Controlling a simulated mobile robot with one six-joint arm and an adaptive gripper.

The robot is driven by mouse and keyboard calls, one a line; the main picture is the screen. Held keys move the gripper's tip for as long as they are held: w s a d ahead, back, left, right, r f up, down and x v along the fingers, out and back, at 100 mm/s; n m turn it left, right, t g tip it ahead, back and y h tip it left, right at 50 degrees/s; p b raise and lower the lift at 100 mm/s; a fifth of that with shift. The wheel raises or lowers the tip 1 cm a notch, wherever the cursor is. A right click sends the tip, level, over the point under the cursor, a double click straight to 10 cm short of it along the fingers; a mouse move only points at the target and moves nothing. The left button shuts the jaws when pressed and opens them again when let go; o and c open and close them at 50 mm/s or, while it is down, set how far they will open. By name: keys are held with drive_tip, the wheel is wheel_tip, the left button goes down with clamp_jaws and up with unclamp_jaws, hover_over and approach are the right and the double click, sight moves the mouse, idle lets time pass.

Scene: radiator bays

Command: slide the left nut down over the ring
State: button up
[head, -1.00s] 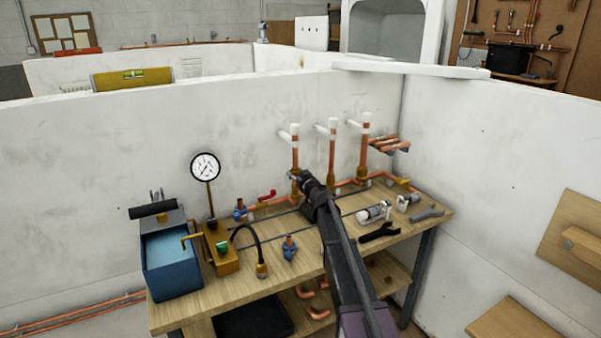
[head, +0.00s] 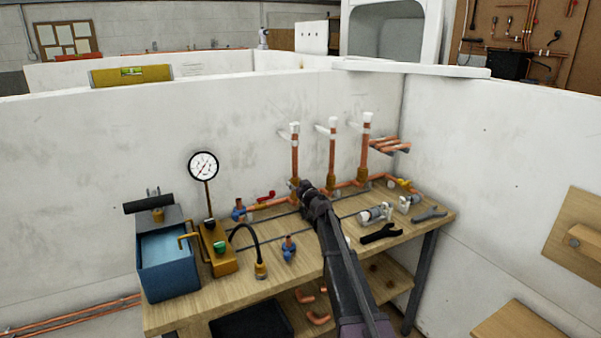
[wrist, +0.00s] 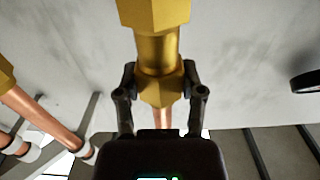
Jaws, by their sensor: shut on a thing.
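The left copper riser (head: 295,155) stands at the back of the bench against the white wall, with a white piece at its top. My gripper (head: 305,187) is at its foot and partly hides the brass fitting there. In the wrist view my gripper (wrist: 163,92) is shut on a brass hex nut (wrist: 160,88), one finger on each side. Copper pipe shows below the nut in that picture. A smooth brass section (wrist: 157,52) and a larger brass hex body (wrist: 155,12) show above it. I cannot make out the ring separately.
Two more copper risers (head: 332,155) (head: 366,140) stand to the right. A pressure gauge (head: 203,165), blue tank (head: 168,262) and blue valve (head: 289,250) are on the left of the bench.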

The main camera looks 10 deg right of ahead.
drive_tip(key=shift+f+b, duration=1.05)
drive_tip(key=shift+f, duration=0.2)
drive_tip(key=o, duration=1)
drive_tip(key=shift+o, duration=0.2)
drive_tip(key=shift+r, duration=0.1)
drive_tip(key=v, duration=0.7)
drive_tip(key=shift+r, duration=0.1)
